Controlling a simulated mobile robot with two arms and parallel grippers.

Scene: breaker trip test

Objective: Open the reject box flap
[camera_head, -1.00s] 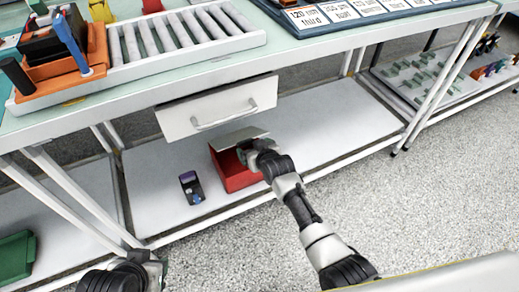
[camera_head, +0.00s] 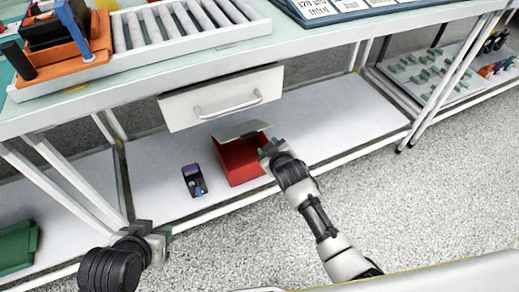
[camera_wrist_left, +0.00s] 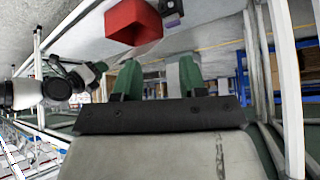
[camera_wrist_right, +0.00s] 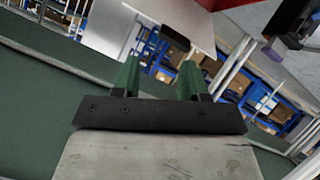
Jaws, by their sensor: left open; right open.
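The red reject box (camera_head: 242,168) stands on the lower shelf under the drawer. Its pale grey flap (camera_head: 238,131) is raised at a slant over the back of the box, and some red inside shows below it. My right gripper (camera_head: 266,149) is open at the box's right upper edge; I cannot tell whether it touches. My left gripper (camera_head: 166,234) is open and empty, in front of the shelf and left of the box. The box (camera_wrist_left: 132,22) also shows in the left wrist view. The right wrist view shows a sliver of red (camera_wrist_right: 208,4) beside a pale panel.
A dark breaker (camera_head: 194,181) lies on the shelf (camera_head: 150,185) left of the box. The white drawer (camera_head: 222,97) with its handle hangs just above and behind. Table legs stand at left and right. The shelf right of the box is clear.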

